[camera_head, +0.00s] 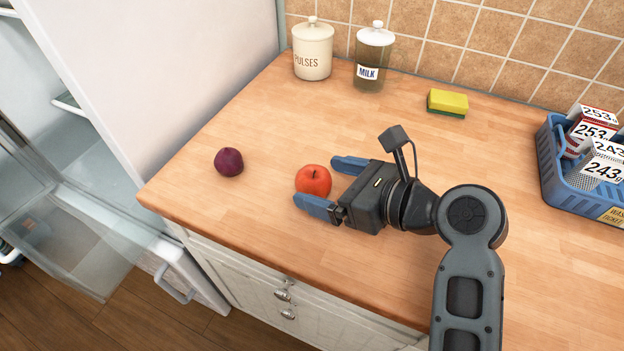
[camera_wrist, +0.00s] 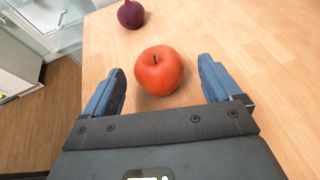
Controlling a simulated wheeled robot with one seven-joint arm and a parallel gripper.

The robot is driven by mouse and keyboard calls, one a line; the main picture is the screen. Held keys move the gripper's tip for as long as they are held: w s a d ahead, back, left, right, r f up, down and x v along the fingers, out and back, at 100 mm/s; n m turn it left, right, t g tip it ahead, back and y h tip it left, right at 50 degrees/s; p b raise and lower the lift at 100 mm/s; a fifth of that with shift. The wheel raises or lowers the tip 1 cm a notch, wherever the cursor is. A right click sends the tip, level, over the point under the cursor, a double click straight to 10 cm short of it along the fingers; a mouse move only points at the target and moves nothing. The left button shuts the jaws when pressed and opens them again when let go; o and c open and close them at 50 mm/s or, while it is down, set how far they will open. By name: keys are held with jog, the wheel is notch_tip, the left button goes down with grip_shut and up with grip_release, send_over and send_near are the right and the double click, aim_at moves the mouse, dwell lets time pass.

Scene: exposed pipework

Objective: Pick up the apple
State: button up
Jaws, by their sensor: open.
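The red apple (camera_head: 314,181) sits on the wooden countertop (camera_head: 270,130), left of the middle in the head view. My gripper (camera_head: 333,184) is open with its blue fingers spread, one on each side of the apple's near part. In the wrist view the apple (camera_wrist: 159,70) lies ahead of the palm, centred between the fingers (camera_wrist: 163,84), with a gap on both sides. Its far part reaches past the fingertips. I see no finger touching it.
A dark purple round fruit (camera_head: 229,162) lies left of the apple. A PULSES canister (camera_head: 312,52), a MILK jar (camera_head: 373,60) and a yellow-green sponge (camera_head: 447,102) stand toward the back. A blue basket (camera_head: 560,170) is at the right. The counter's front edge and an open fridge lie left.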

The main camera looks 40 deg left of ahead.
aim_at(327, 183)
jog(key=x, duration=0.3)
jog(key=shift+s+a, duration=0.1)
jog(key=c, duration=1.1)
jog(key=shift+c, duration=0.2)
